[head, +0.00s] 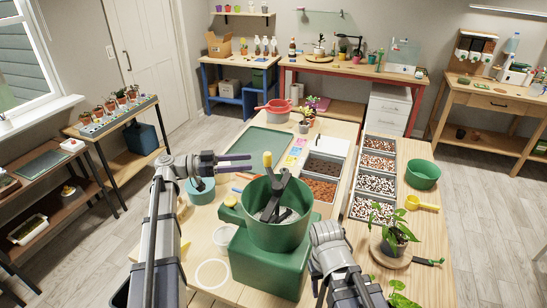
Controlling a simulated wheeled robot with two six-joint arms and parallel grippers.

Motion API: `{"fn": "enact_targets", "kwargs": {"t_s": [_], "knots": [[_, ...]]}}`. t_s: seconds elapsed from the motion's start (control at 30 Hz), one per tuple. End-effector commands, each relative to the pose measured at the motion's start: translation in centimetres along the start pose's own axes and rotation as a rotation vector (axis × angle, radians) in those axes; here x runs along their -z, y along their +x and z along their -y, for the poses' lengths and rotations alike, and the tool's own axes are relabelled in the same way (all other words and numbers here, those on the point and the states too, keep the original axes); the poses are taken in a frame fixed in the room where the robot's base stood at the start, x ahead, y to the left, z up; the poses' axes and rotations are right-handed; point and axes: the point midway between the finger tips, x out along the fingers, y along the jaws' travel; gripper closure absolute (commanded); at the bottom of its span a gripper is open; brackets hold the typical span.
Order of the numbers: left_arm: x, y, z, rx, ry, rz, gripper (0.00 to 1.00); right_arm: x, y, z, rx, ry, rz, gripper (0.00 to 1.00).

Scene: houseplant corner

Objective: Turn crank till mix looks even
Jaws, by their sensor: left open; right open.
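The mixer is a green tub (276,235) on a green box base (262,268). A dark crank arm and paddle (272,198) stand in the tub, with a yellow knob (267,160) on top. Greyish mix (285,215) shows in the tub around the paddle; its evenness is too small to judge. My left gripper (248,162) is open and empty, its fingers pointing right, just left of the knob and apparently apart from it. My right gripper (314,272) is low beside the right side of the base, mostly hidden by its own wrist; it holds nothing visible.
Bins of soil, pellets and pebbles (376,162) stand right of the mixer. A green bowl (423,174), a yellow scoop (421,203) and a potted plant (394,238) are further right. A teal pot (200,190) and a white cup (224,238) stand left of it.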

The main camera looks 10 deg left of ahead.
Motion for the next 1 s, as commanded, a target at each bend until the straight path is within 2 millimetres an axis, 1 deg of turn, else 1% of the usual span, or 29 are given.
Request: {"fn": "enact_targets", "kwargs": {"t_s": [0.07,0.17,0.4,0.5,0.6,0.77,1.0], "knots": [[0.0,0.3,0.0,-0.001,0.0,0.0,0.34,0.0,0.0,0.0,0.0,0.0,0.0,0.5],[0.0,1.2,-0.1,-0.003,0.0,0.001,0.34,0.0,0.0,0.0,0.0,0.0,0.0,0.5],[0.0,5.0,-0.1,-0.003,-0.001,0.001,0.34,0.0,0.0,0.0,0.0,0.0,0.0,0.5],[0.0,6.3,-0.1,-0.002,-0.001,0.001,0.34,0.0,0.0,0.0,0.0,0.0,0.0,0.5],[0.0,7.1,-0.1,-0.001,-0.001,0.001,0.34,0.0,0.0,0.0,0.0,0.0,0.0,0.5],[0.0,7.8,0.0,0.0,-0.001,0.001,0.34,0.0,0.0,0.0,0.0,0.0,0.0,0.5],[0.0,7.8,0.0,0.0,-0.001,0.001,0.34,0.0,0.0,0.0,0.0,0.0,0.0,0.5]]}}
